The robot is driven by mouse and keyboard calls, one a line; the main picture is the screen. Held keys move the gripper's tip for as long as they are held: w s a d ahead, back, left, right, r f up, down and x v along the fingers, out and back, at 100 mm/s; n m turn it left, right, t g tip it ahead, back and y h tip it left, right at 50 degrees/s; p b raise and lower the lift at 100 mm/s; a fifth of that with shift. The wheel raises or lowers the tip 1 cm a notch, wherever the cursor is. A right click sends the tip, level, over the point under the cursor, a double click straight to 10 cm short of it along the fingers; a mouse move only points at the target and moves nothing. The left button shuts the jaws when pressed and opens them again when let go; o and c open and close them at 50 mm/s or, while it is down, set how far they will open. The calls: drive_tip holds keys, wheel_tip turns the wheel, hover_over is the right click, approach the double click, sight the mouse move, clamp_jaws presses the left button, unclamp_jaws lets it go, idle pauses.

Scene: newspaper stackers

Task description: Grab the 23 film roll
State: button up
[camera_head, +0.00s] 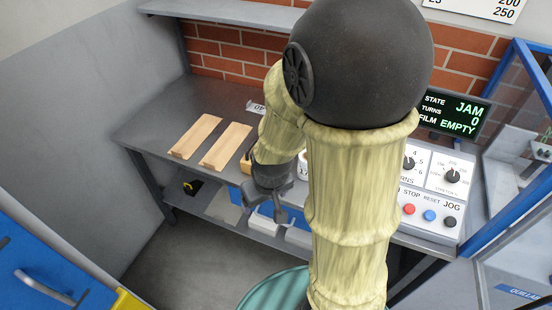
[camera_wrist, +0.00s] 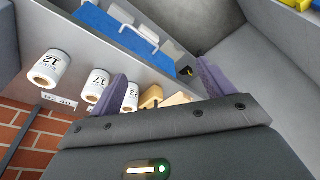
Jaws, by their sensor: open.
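The 23 film roll (camera_wrist: 132,98) is a white roll with a dark number, standing on the grey bench in the wrist view. It shows just inside my left finger, which covers part of it. My gripper (camera_wrist: 162,70) is open with nothing between its fingers; in the head view it (camera_head: 270,205) hangs at the bench's front edge. The 17 roll (camera_wrist: 97,86) and the 12 roll (camera_wrist: 49,69) stand in line to the left of the 23 roll. In the head view I cannot see the 23 roll; my arm blocks that area.
Two wooden boards (camera_head: 225,147) lie on the left of the bench (camera_head: 150,128). A control panel (camera_head: 432,200) and a screen reading JAM and FILM EMPTY (camera_head: 452,112) are at the right. A teal round object (camera_head: 272,291) stands in front.

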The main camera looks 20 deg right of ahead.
drive_tip(key=w+d+f+n+t+h+b, duration=0.1)
drive_tip(key=w+d+f+n+h+b, duration=0.15)
drive_tip(key=f+n, duration=0.45)
drive_tip(key=w+d+f+n+t+h+b, duration=0.1)
drive_tip(key=w+d+f+n+h, duration=0.2)
drive_tip(key=f, duration=0.8)
drive_tip(key=w+r+n+t+h+b, duration=0.2)
drive_tip(key=w+r+n+t, duration=0.3)
drive_tip(key=n+t, duration=0.6)
drive_tip(key=n+h, duration=0.1)
drive_tip(key=n, duration=0.7)
drive_tip(key=shift+w, duration=0.15)
